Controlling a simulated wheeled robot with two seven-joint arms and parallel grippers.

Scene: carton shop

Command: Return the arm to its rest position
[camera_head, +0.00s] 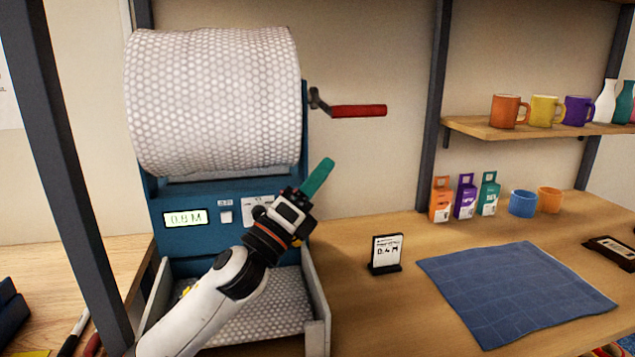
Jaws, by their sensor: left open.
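My left arm comes in from the bottom left, and its white forearm crosses in front of the blue dispenser's tray (319,308). My left gripper (318,178) is raised in front of the dispenser's right side, below the red-handled crank (358,111). Its teal finger points up and right; the jaws are open and nothing shows between them. The gripper hides part of the dispenser's front. A big roll of bubble wrap (215,100) sits on the dispenser (185,245), whose display reads 0.8 M. Bubble wrap lies in the tray. My right gripper is not in view.
A small sign (386,253) reading 0.4 M stands on the wooden table beside a blue cloth mat (515,290). Small boxes (465,197) and two cups (522,203) stand behind. A shelf (540,127) holds mugs and vases. A dark post (70,170) rises at left.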

